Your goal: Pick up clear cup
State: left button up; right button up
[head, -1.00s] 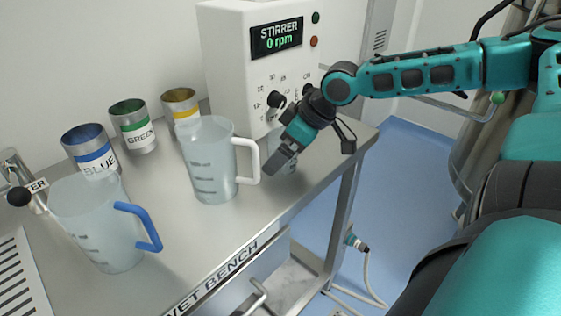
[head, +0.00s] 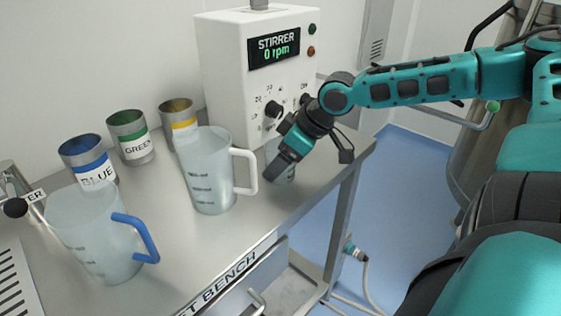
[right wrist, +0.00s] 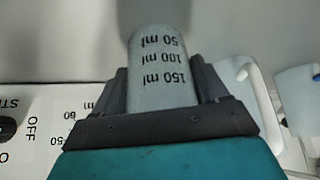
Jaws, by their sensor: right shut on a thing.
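The clear cup (right wrist: 160,75) is a small see-through cylinder with 50, 100 and 150 ml marks. In the right wrist view it sits between the two fingers of my right gripper (right wrist: 162,92), which is shut on it. In the head view the cup (head: 284,174) shows partly behind my right gripper (head: 284,168), at the right end of the bench, in front of the stirrer. I cannot tell whether its base touches the bench. My left gripper is not in view.
A jug with a white handle (head: 208,175) stands just left of the cup. A jug with a blue handle (head: 92,235) is farther left. Blue (head: 88,162), green (head: 131,140) and yellow (head: 180,122) cans stand behind. The stirrer (head: 225,70) is at the back. The bench (head: 190,255) ends at the right.

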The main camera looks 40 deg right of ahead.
notch_tip(320, 180, up, 20)
jog(key=p, duration=0.5)
